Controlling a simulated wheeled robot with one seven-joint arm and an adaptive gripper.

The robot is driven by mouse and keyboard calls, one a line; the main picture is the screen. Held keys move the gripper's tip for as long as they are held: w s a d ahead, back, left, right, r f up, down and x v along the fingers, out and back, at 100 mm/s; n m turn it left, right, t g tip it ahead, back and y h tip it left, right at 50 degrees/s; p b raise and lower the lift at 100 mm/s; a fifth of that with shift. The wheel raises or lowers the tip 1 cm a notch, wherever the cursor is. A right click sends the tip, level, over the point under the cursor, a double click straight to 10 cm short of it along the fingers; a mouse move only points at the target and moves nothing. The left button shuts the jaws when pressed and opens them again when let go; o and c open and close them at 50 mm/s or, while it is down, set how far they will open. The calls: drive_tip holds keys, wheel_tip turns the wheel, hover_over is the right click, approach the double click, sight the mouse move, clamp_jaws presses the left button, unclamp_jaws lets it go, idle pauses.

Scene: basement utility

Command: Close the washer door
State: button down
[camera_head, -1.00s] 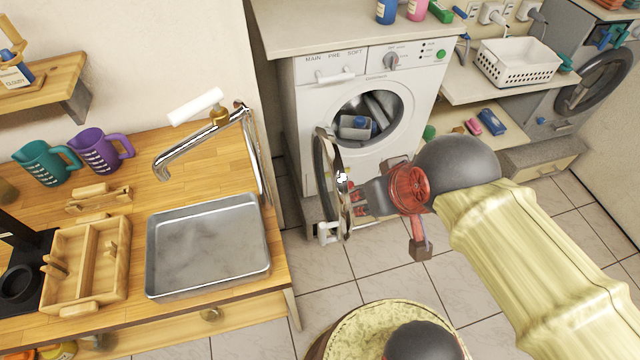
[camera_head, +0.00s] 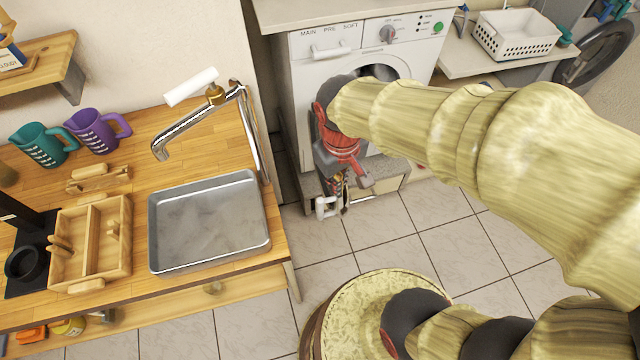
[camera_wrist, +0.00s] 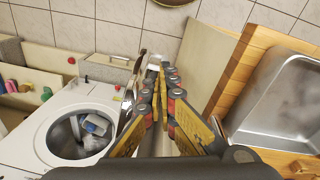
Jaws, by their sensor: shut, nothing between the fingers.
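The white washer (camera_head: 308,75) stands at the back centre. In the head view my arm hides most of its round opening and its door; a small strip of door rim (camera_head: 346,198) seems to show below my gripper. In the wrist view the opening (camera_wrist: 75,128) is uncovered, with grey and blue things inside. The open door (camera_wrist: 127,103) is nearly edge-on, just left of my fingers. My gripper (camera_head: 338,184) is shut and empty, pointing down beside the door; it also shows in the wrist view (camera_wrist: 160,75). I cannot tell whether it touches the door.
A wooden counter (camera_head: 205,140) with a steel tray (camera_head: 155,225), wooden caddy and faucet stands on the left, close to the door side. A shelf with a white basket (camera_head: 515,45) is at the right. Tiled floor (camera_head: 400,230) is free between.

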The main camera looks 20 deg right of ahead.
drive_tip(key=w+f+n, duration=0.3)
drive_tip(key=f, duration=0.2)
drive_tip(key=w+a+f+n+g+h, duration=0.1)
drive_tip(key=w+f+n, duration=0.2)
drive_tip(key=f, duration=0.2)
drive_tip(key=w+a+f+n+g+h+p, duration=0.1)
drive_tip(key=w+f+n, duration=0.2)
drive_tip(key=f, duration=0.2)
drive_tip(key=shift+a, duration=0.15)
drive_tip(key=w+n+t, duration=0.1)
drive_tip(key=w+n, duration=0.3)
drive_tip(key=w, duration=0.1)
wheel_tip(320, 180, down, 10)
drive_tip(key=d+n+b, duration=0.1)
drive_tip(key=d+b, duration=0.1)
drive_tip(key=b, duration=0.1)
drive_tip(key=shift+d+n+b, duration=0.15)
drive_tip(key=shift+n+b, duration=0.15)
drive_tip(key=shift+b, duration=0.1)
drive_tip(key=shift+s+d, duration=0.15)
